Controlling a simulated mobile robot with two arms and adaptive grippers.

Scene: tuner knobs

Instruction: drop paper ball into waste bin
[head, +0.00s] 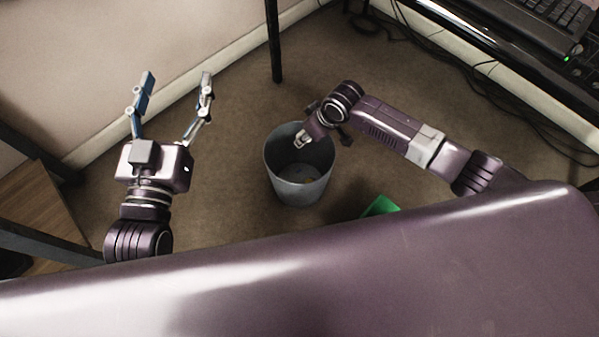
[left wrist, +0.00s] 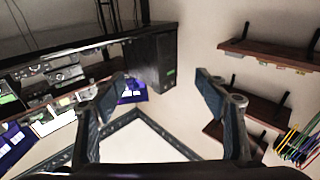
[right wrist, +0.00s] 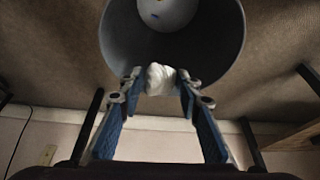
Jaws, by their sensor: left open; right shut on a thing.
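The grey waste bin (head: 299,185) stands on the floor in the middle of the head view. The right wrist view shows its open mouth and inner wall (right wrist: 120,45). My right gripper (head: 302,142) points down over the bin's mouth. In the right wrist view the white paper ball (right wrist: 160,78) sits between its fingertips, in front of the bin opening. The gripper is shut on the ball; in the head view the ball is hard to make out. My left gripper (head: 178,85) is open and empty, raised at the left; its spread fingers also show in the left wrist view (left wrist: 165,85).
A green object (head: 380,206) lies on the floor right of the bin. A black desk with a keyboard (head: 545,15) and loose cables is at the upper right. A black leg (head: 273,40) stands behind the bin. The left wrist view shows wall shelves (left wrist: 285,57) and a black speaker (left wrist: 153,62).

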